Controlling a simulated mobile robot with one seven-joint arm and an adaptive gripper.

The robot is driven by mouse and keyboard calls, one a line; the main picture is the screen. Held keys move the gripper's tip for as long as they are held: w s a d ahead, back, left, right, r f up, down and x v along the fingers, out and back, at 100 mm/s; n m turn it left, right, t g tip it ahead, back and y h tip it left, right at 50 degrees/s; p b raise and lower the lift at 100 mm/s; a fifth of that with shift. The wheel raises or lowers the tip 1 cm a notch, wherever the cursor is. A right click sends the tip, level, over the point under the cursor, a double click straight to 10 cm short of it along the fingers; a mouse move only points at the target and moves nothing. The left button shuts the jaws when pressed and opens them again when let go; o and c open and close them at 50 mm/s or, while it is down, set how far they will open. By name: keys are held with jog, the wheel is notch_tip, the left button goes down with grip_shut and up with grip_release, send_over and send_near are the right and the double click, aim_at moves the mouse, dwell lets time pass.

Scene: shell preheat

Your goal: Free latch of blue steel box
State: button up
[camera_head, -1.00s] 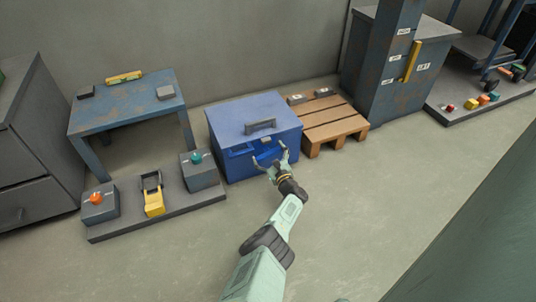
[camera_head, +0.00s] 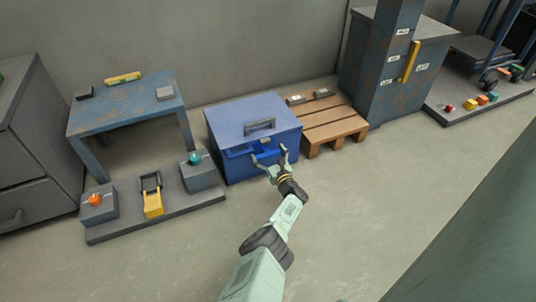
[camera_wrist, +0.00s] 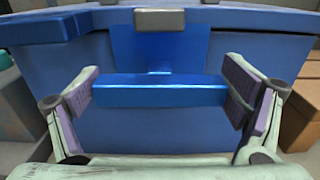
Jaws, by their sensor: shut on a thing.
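A grey metal catch (camera_wrist: 160,19) sits above the flap at the lid's edge. My gripper (camera_head: 272,157) is at the box front. In the wrist view my gripper (camera_wrist: 160,95) is shut on the latch crossbar, one pad at each end. The fingers partly hide the latch in the head view.
A wooden pallet (camera_head: 333,128) stands close to the right of the box. A low grey platform (camera_head: 120,229) with a teal-button box, an orange-button box and a yellow-handled device is at the left. The floor in front is clear.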

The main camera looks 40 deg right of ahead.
jog(key=o, duration=0.9)
